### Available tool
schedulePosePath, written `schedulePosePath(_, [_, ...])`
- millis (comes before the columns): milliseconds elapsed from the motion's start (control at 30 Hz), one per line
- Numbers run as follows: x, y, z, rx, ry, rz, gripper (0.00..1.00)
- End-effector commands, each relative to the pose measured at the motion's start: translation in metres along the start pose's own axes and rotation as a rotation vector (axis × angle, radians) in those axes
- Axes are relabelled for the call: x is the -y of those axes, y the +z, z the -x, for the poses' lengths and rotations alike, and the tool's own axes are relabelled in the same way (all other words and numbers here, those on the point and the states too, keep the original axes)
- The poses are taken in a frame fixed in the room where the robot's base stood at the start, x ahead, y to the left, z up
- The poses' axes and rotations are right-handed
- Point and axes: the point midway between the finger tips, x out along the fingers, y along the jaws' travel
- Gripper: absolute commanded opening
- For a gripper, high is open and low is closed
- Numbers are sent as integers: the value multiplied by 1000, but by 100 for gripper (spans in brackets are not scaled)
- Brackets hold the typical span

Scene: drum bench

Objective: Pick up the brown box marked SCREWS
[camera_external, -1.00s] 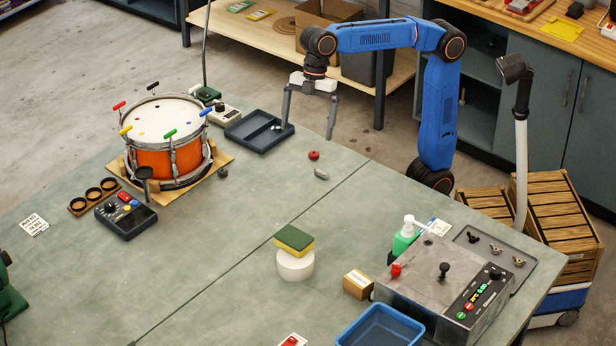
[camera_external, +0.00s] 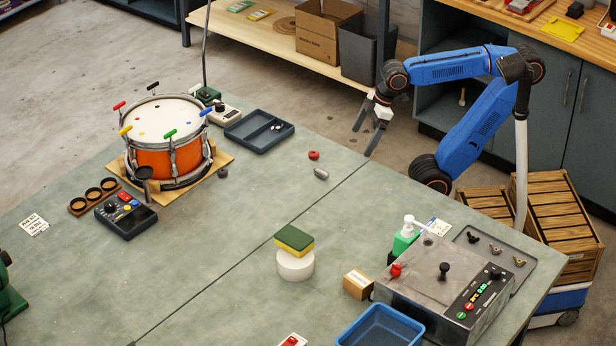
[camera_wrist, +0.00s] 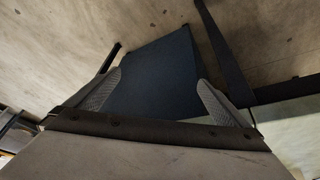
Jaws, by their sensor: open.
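A small brown box (camera_external: 358,284) with a white label sits on the bench (camera_external: 220,260), right of the white round block and left of the grey control unit. The lettering on its label is too small to read. My gripper (camera_external: 362,143) is open and empty in the outside view, above the far edge of the bench and well away from the box. In the wrist view the two fingers of my gripper (camera_wrist: 158,95) are spread apart, with floor and a dark panel beyond. The box is not seen in the wrist view.
A control unit (camera_external: 420,280) with knobs, a green pump bottle (camera_external: 405,240) and a blue bin (camera_external: 378,330) crowd the box. A yellow-green sponge (camera_external: 294,240) rests on a white block (camera_external: 295,267). A drum (camera_external: 168,150) stands at left.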

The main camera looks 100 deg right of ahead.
Motion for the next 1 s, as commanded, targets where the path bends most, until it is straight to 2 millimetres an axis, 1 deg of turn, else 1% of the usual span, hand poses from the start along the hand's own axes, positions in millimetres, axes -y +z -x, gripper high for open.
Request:
schedulePosePath(33, [-2,17,-9,-6,7,-37,100])
schedulePosePath(100, [-5,33,-20,-12,13,-79,100])
schedulePosePath(200, [-6,49,-30,-17,19,-119,100])
schedulePosePath(300, [-7,56,-35,-21,21,-138,100])
schedulePosePath(433, [-7,57,-36,-22,22,-142,100])
schedulePosePath(533, [-7,57,-36,-22,21,-141,76])
schedulePosePath(567, [-7,57,-36,-21,21,-141,72])
schedulePosePath(600, [-7,57,-36,-21,21,-141,63])
schedulePosePath(900, [-7,56,-34,-22,21,-140,62])
schedulePosePath(967, [-7,53,-30,-23,21,-139,62])
schedulePosePath(1000, [-7,50,-23,-24,21,-139,62])
